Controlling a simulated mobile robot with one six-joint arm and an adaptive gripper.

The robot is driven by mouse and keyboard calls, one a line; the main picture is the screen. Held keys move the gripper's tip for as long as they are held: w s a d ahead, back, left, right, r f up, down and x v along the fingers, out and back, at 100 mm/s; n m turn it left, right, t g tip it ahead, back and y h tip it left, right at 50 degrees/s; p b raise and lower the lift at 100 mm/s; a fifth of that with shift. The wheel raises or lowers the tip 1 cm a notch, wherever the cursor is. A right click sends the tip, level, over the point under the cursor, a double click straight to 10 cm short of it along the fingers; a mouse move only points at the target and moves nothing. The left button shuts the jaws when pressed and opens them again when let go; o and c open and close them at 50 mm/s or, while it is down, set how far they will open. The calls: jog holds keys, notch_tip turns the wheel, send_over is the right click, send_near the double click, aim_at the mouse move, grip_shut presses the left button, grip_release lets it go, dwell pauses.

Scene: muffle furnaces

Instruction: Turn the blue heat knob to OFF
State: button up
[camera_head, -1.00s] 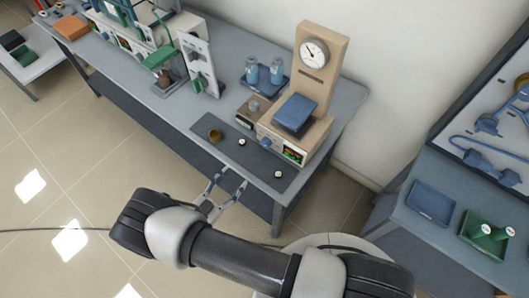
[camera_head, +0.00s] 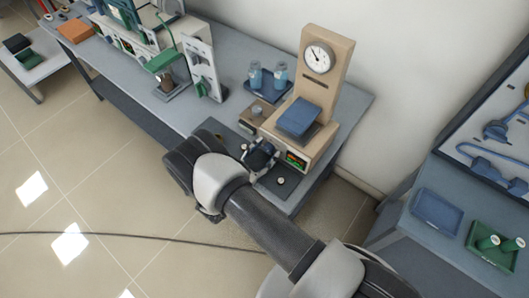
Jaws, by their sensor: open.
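The beige device with a blue top plate (camera_head: 298,117) stands on the grey bench, with a lit display (camera_head: 296,161) low on its front. My gripper (camera_head: 265,150) is at this front, just left of the display, and is open. Its fingertips are largely hidden by the wrist. The heat knob does not show clearly; the spot left of the display is covered by my gripper. I cannot tell whether the fingers touch or surround the knob, or which way it points.
A beige column with a round dial (camera_head: 318,58) rises behind the plate. A blue tray (camera_head: 265,89) with two bottles stands left of it. A dark mat (camera_head: 279,184) lies in front, with a small white-topped item (camera_head: 281,181). A green-clamped stand (camera_head: 163,62) is farther left.

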jog(key=shift+c, duration=0.3)
jog(key=c, duration=1)
jog(key=n+b, duration=0.1)
jog(key=n, duration=0.2)
jog(key=shift+f+n, duration=0.1)
jog(key=shift+n, duration=0.2)
jog(key=shift+n+b, duration=0.6)
jog(key=shift+n, duration=1.4)
jog(key=o, duration=1.1)
jog(key=shift+c, duration=0.2)
